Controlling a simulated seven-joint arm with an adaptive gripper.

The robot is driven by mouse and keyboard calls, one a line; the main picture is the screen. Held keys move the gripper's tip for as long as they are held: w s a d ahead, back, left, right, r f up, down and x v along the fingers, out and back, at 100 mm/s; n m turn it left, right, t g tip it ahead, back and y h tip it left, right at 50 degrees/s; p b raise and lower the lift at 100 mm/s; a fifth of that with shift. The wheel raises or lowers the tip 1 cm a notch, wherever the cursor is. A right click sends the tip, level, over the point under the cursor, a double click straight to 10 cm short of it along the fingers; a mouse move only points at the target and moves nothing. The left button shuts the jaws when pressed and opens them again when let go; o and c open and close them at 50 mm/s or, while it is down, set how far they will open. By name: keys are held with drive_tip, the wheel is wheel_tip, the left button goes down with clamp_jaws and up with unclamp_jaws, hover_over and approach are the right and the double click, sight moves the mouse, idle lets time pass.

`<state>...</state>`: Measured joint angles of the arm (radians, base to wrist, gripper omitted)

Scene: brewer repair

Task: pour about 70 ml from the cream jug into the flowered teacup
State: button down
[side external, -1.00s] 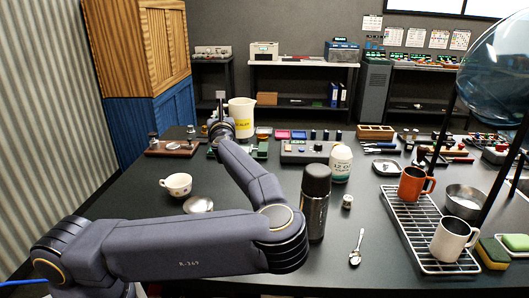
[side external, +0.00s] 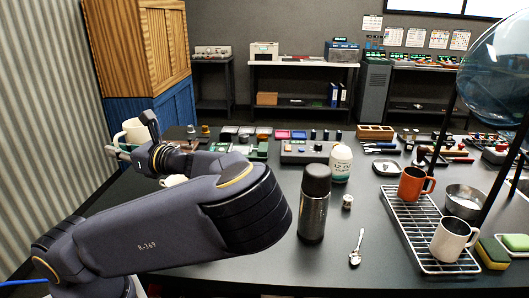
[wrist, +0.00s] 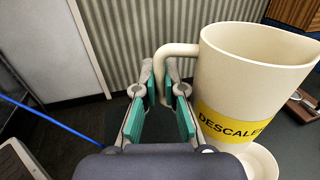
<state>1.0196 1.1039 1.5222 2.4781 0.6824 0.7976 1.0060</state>
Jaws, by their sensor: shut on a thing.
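The cream jug (side external: 133,132) is in the air at the left of the side view. It looks roughly upright, perhaps slightly tilted. In the wrist view the jug (wrist: 255,85) shows a yellow "DESCALER" band, and its handle (wrist: 170,58) lies between the fingers of my gripper (wrist: 168,98), which is shut on it. The liquid inside is hidden. The teacup (side external: 174,180) is mostly hidden behind my arm in the side view. A pale rounded rim (wrist: 264,160), seemingly the teacup, shows below the jug in the wrist view. No flowers can be made out now.
A dark flask (side external: 314,205), a white bottle (side external: 340,163) and a spoon (side external: 357,247) stand or lie right of my arm. A wire rack (side external: 411,233) carries an orange mug (side external: 413,184) and a white mug (side external: 452,240). The table's front middle is clear.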

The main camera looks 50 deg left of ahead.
drive_tip(key=s+d+r+n+g+h, duration=0.1)
drive_tip(key=s+d+r+g, duration=0.1)
drive_tip(key=s, duration=0.1)
wheel_tip(320, 180, down, 10)
drive_tip(key=shift+s+a+f, duration=0.15)
drive_tip(key=shift+a+f, duration=0.1)
idle(0.3)
drive_tip(key=shift+r, duration=0.15)
drive_tip(key=w+a+r+m, duration=0.1)
drive_tip(key=w+m, duration=0.1)
drive_tip(key=m, duration=0.1)
drive_tip(key=w+a+r+m+y, duration=0.1)
drive_tip(key=w+m, duration=0.1)
drive_tip(key=m, duration=0.1)
drive_tip(key=w+a+r+m, duration=0.1)
drive_tip(key=w+m, duration=0.1)
drive_tip(key=m, duration=0.1)
drive_tip(key=shift+w+r+y+p, duration=0.15)
drive_tip(key=shift+r+y+p, duration=0.2)
drive_tip(key=shift+y, duration=0.05)
drive_tip(key=shift+w+a+m, duration=0.1)
drive_tip(key=shift+w+m, duration=0.05)
drive_tip(key=shift+m, duration=0.55)
drive_tip(key=shift+w+a+m+t+y, duration=0.25)
drive_tip(key=shift+w+m+t+y, duration=0.25)
drive_tip(key=shift+m, duration=0.8)
